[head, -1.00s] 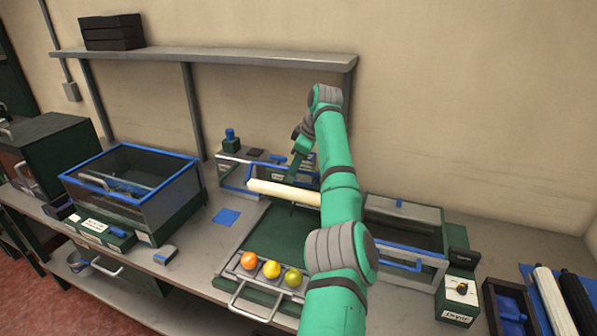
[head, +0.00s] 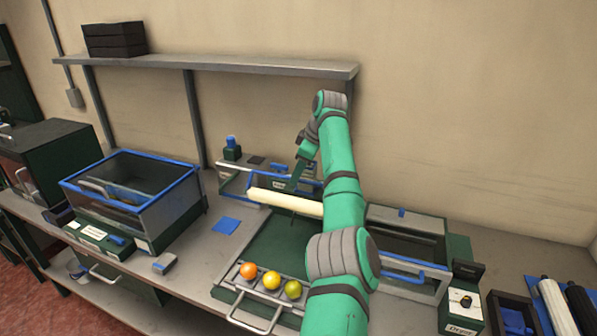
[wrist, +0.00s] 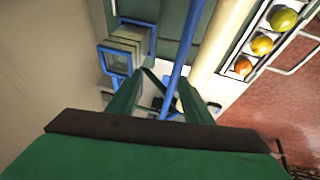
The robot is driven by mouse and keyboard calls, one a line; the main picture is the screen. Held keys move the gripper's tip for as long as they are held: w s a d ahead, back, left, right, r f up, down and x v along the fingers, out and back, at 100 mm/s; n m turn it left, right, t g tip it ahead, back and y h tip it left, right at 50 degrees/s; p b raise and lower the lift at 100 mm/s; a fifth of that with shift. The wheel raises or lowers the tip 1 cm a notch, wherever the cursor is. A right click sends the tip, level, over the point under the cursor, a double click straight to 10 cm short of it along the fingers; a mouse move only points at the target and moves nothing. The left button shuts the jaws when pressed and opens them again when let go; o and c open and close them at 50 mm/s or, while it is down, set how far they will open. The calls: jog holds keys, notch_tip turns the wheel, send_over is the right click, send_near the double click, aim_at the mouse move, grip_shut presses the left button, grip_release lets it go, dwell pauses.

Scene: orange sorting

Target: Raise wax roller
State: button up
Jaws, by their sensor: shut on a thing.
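The cream wax roller (head: 285,203) lies crosswise over the far end of a green tray (head: 283,240). Its right end is hidden behind my arm. It also shows in the wrist view (wrist: 221,40) as a pale bar right of my fingers. My gripper (wrist: 165,88) is shut on a blue bar (wrist: 181,45) that runs beside the roller. I cannot tell how the bar joins the roller. In the head view my gripper (head: 291,187) is at the far side of the roller, small and partly hidden. Whether the roller touches its supports is unclear.
Several round fruits, among them an orange one (head: 248,271), sit in a row at the tray's front. A blue-rimmed clear bin (head: 135,180) stands left. A clear box (head: 405,240) and a dryer unit (head: 462,300) stand right. A shelf (head: 220,69) hangs above.

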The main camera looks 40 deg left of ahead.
jog(key=shift+w+d+r, duration=0.1)
jog(key=shift+w+r, duration=0.15)
jog(key=shift+r, duration=0.1)
jog(key=v, duration=1)
jog(key=shift+s, duration=0.2)
